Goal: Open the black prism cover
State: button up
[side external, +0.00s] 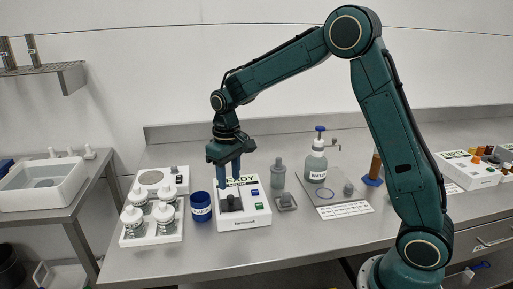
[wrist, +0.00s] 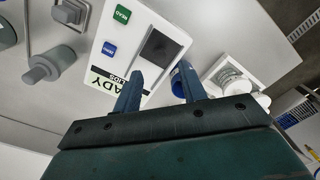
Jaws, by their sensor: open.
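The black prism cover (side external: 231,203) sits on the front part of a white instrument (side external: 259,216) with a "READY" label. In the wrist view it is a dark square (wrist: 160,47) that looks closed flat on the instrument's top (wrist: 118,48). My gripper (side external: 224,178) points down just above the instrument, with its two fingers spread and nothing between them. In the wrist view the open gripper (wrist: 157,80) has its fingertips short of the cover, with no clear contact. The rear of the instrument is partly hidden by my gripper in the side view.
A blue cup (side external: 201,207) stands close left of the instrument. A white tray of bottles (side external: 150,237) is farther left. A grey bottle (side external: 279,173) and a small grey block (side external: 285,202) stand close on the right, with a water bottle (side external: 316,165) beyond.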

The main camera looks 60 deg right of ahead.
aim_at(230, 196)
jog(key=shift+f, duration=2.8)
grip_shut()
